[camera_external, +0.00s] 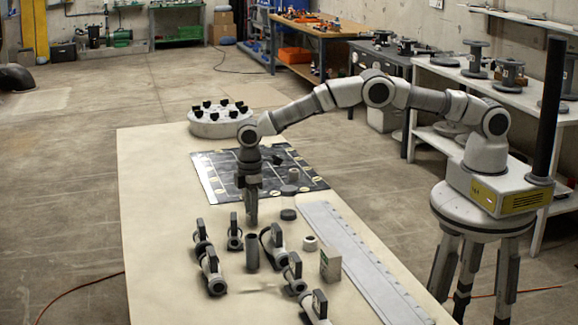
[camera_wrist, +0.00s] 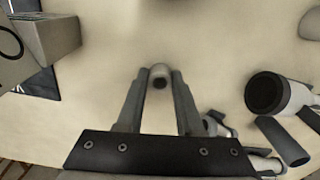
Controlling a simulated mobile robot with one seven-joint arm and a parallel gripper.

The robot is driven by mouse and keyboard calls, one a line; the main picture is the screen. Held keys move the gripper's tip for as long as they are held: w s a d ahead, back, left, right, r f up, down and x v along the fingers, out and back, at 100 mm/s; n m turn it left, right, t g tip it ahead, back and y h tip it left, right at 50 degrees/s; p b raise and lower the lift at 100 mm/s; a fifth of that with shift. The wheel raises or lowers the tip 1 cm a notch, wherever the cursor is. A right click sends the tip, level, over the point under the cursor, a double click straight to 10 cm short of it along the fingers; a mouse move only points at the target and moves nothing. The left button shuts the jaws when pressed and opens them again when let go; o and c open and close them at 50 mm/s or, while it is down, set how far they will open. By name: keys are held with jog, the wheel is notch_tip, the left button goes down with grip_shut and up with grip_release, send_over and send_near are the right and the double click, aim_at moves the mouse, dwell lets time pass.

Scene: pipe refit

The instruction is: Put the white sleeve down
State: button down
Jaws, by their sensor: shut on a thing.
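My gripper (camera_external: 251,215) points straight down above the near part of the long cream table (camera_external: 150,230). In the wrist view its two fingers (camera_wrist: 160,85) are closed on a small whitish sleeve (camera_wrist: 159,71) with a dark round bore. The sleeve sits between the fingertips, with bare table surface around it. In the external view I cannot make out the held sleeve, and its height above the table is unclear. A separate short white ring (camera_external: 310,243) lies on the table to the right of the gripper.
Several pipe fittings with dark handles (camera_external: 211,270) stand in front of my gripper, near a grey upright tube (camera_external: 252,251). A black gridded mat (camera_external: 225,171) lies behind, with a round holder (camera_external: 220,124) beyond. A small box (camera_external: 331,265) and long grey strip (camera_external: 365,265) are right.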

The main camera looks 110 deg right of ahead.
jog(key=c, duration=0.5)
grip_release()
jog(key=shift+f, duration=0.1)
jog(key=shift+c, duration=0.2)
